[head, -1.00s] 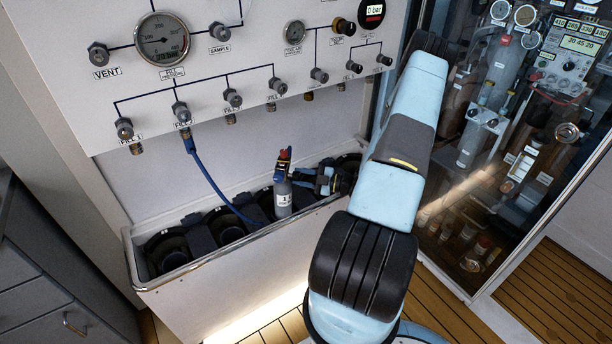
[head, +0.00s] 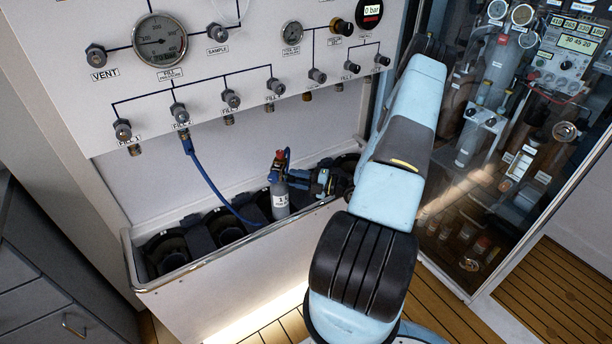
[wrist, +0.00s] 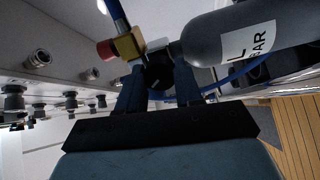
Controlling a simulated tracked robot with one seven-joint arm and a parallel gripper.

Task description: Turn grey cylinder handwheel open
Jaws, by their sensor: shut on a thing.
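The grey cylinder (head: 281,201) stands upright in the trough under the fill panel, with a white label on its front. Its valve, with a red end (head: 279,154) and a blue hose, sits on top. In the wrist view the cylinder (wrist: 235,45) fills the upper right, beside the brass valve block (wrist: 129,45) and its red end. My gripper (head: 303,178) reaches the valve from the right. In the wrist view my gripper (wrist: 158,82) is shut on the black handwheel (wrist: 157,74), which sits between the two fingertips. The fingers hide part of the handwheel.
The trough's metal rim (head: 200,265) runs along the front. A blue hose (head: 205,178) hangs from the fill panel (head: 240,50) into the trough, left of the cylinder. A glass cabinet (head: 520,150) stands close on the right of my arm.

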